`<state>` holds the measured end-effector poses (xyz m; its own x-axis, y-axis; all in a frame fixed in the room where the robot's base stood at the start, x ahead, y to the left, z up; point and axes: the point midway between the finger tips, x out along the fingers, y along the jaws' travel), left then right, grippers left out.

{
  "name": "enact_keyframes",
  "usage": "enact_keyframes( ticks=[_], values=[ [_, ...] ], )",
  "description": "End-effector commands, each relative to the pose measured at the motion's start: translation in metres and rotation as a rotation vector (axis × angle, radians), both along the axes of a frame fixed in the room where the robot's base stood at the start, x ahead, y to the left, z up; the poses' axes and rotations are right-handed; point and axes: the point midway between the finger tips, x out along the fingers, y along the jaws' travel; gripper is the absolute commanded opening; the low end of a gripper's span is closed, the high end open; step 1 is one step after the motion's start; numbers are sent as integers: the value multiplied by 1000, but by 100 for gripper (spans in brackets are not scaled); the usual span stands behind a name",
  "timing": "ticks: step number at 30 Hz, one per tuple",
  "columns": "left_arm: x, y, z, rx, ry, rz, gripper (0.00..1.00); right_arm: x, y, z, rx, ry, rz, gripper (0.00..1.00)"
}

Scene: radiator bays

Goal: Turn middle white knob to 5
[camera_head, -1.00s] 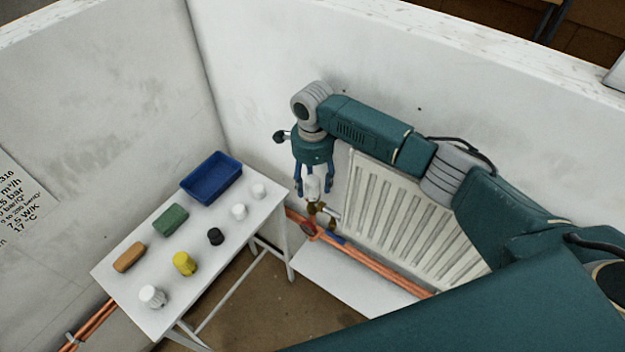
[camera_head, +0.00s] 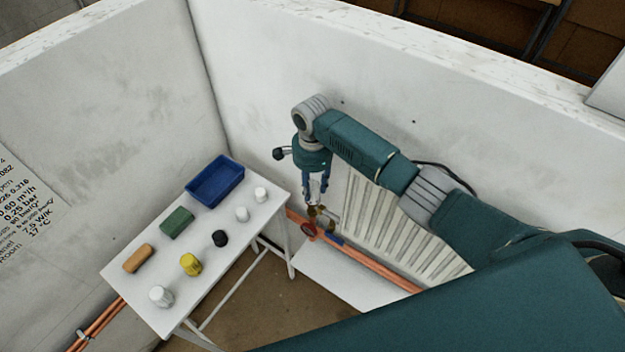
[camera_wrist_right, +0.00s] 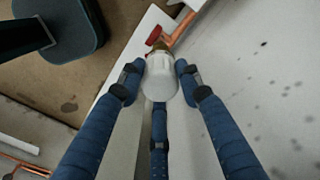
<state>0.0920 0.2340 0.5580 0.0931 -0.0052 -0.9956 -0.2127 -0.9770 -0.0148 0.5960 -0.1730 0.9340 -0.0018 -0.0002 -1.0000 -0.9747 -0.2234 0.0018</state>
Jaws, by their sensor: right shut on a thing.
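A white knob (camera_wrist_right: 160,78) sits on the brass valve (camera_head: 315,212) at the radiator's left end. My right gripper (camera_head: 316,190) reaches down over it from above and is shut on it. In the wrist view the blue fingers of my right gripper (camera_wrist_right: 160,80) stand around the knob, with its white face toward the camera. Any number or mark on the knob is too small to read. In the head view the fingers hide most of the knob. My left gripper is not in view.
A white radiator (camera_head: 395,225) hangs right of the valve. Copper pipes (camera_head: 370,264) and a red handle (camera_head: 308,230) lie below. A white table (camera_head: 150,312) at left holds several loose knobs, a blue tray (camera_head: 232,188), a green block (camera_head: 177,222) and an orange block (camera_head: 138,258).

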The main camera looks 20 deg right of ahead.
Motion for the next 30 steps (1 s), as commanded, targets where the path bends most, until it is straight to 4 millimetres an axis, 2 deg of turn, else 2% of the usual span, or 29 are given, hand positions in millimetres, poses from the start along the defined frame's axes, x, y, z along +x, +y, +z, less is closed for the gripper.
enact_keyframes(
  ticks=[30],
  values=[
    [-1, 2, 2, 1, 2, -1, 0, 1, 0, 0, 1, -2, 966, 8]
  ],
)
